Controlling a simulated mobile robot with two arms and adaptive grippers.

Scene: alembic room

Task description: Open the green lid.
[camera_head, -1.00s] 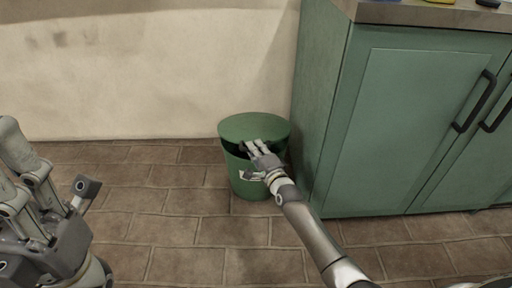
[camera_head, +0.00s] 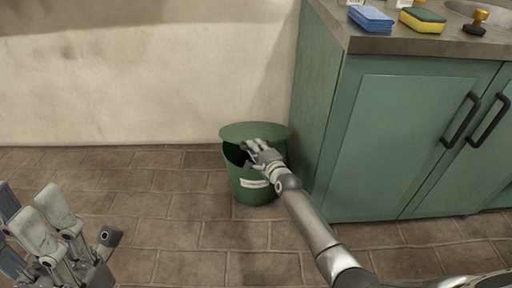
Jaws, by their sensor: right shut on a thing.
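The green lid (camera_head: 240,131) sits raised and tilted over the green bin (camera_head: 241,187), which stands on the floor against the wall beside the cabinet. A dark opening shows between the lid and the bin's rim at the left and front. My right gripper (camera_head: 252,149) is at the lid's front edge, shut on it. Its fingers hide part of the edge and the opening. My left gripper (camera_head: 81,236) is at the lower left, far from the bin, with its fingers spread and empty. A white label (camera_head: 253,184) is on the bin's front.
A green cabinet (camera_head: 400,140) with black handles stands close on the bin's right. On its counter are a blue sponge stack (camera_head: 371,19), a yellow and green sponge (camera_head: 423,20) and a stopper-like item (camera_head: 477,23). The brick floor left of the bin is clear.

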